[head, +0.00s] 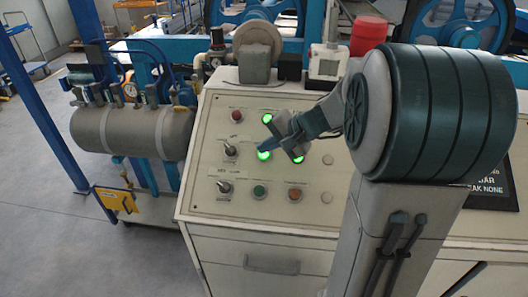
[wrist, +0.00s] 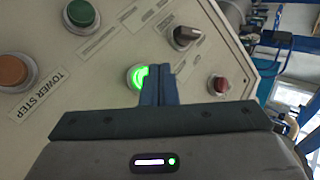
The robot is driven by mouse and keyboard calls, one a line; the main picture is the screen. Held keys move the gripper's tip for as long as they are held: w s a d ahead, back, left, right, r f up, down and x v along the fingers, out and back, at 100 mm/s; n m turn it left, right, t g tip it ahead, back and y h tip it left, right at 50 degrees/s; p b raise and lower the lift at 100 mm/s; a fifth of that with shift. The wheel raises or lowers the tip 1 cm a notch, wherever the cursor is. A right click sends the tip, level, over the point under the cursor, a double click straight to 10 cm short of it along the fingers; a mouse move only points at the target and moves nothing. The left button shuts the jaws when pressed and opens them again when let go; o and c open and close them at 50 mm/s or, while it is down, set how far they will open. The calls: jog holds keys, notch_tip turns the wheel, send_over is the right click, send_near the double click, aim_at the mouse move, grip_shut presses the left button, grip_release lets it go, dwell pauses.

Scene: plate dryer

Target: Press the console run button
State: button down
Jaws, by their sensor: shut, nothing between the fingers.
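My gripper (head: 272,140) is shut and empty, its blue fingers pointing at the sloped cream console panel (head: 205,170). In the wrist view my gripper (wrist: 160,70) partly covers a lit green button (wrist: 138,77). In the head view the fingertips are close to the lit green button (head: 263,155) in the middle row; I cannot tell if they touch it. Other lit green buttons show above (head: 267,118) and to the right (head: 298,159). I cannot read which label names the run button.
Close by are selector switches (head: 230,150) (head: 225,187), a red button (head: 237,115), an unlit green button (head: 259,191) and an orange button (head: 295,194). In the wrist view a label reading TOWER STEP (wrist: 38,95) lies beside the orange button (wrist: 13,70). A grey tank (head: 130,130) stands left.

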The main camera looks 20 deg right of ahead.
jog(key=r, duration=0.1)
jog(key=s+r+p, duration=0.1)
jog(key=s+a+r+p, duration=0.1)
jog(key=r, duration=0.1)
jog(key=shift+s, duration=0.1)
dwell(0.8)
jog(key=s+f+n+g+h, duration=0.3)
jog(key=s+n+h, duration=0.4)
jog(key=s, duration=1.2)
jog(key=shift+s+a+n, duration=0.3)
jog(key=shift+s+n, duration=0.05)
jog(key=shift+n, duration=0.45)
jog(key=shift+f, duration=0.1)
